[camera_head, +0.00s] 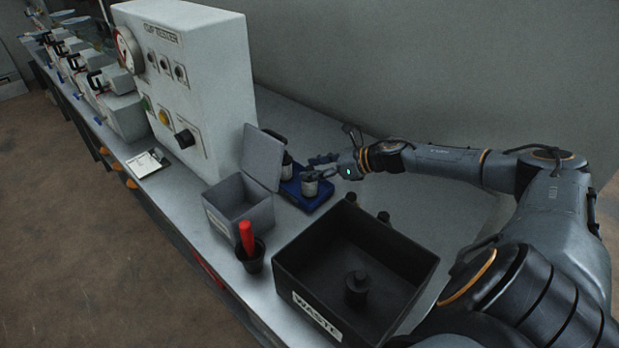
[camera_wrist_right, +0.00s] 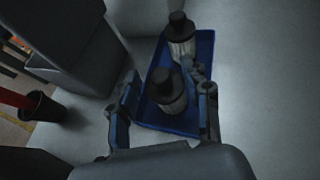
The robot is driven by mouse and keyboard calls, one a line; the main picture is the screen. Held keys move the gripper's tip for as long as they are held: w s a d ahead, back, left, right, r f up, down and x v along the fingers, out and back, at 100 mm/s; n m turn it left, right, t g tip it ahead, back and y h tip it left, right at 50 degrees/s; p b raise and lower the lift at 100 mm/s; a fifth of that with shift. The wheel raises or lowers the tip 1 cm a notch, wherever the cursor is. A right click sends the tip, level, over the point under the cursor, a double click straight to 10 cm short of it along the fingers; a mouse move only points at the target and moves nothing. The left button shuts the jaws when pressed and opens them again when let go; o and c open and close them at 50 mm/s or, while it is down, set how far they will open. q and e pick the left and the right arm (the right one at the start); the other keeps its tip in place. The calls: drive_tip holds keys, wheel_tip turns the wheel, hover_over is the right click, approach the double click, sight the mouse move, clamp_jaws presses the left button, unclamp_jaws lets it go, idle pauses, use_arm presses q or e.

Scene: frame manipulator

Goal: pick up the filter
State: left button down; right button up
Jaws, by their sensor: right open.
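Two filters with black caps and pale ribbed bodies stand upright on a blue tray (camera_head: 314,204). The nearer filter (camera_head: 310,187) also shows in the right wrist view (camera_wrist_right: 172,96). The farther filter (camera_head: 287,168) shows there near the tray's far end (camera_wrist_right: 180,36). My right gripper (camera_head: 322,168) is open at the tray. In the wrist view its fingers (camera_wrist_right: 165,82) stand on either side of the nearer filter, with a gap visible on the left. I cannot tell whether the right finger touches it. My left gripper is not in view.
A black waste bin (camera_head: 318,310) holding a dark cylindrical piece stands at the front. A grey open-lidded box (camera_head: 236,215) and a black cup (camera_head: 252,262) with a red-handled tool stand left of the tray. The tester cabinet (camera_head: 215,70) rises behind.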

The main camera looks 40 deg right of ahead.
drive_tip(key=shift+c, duration=0.4)
clamp_jaws()
drive_tip(key=shift+r, duration=0.1)
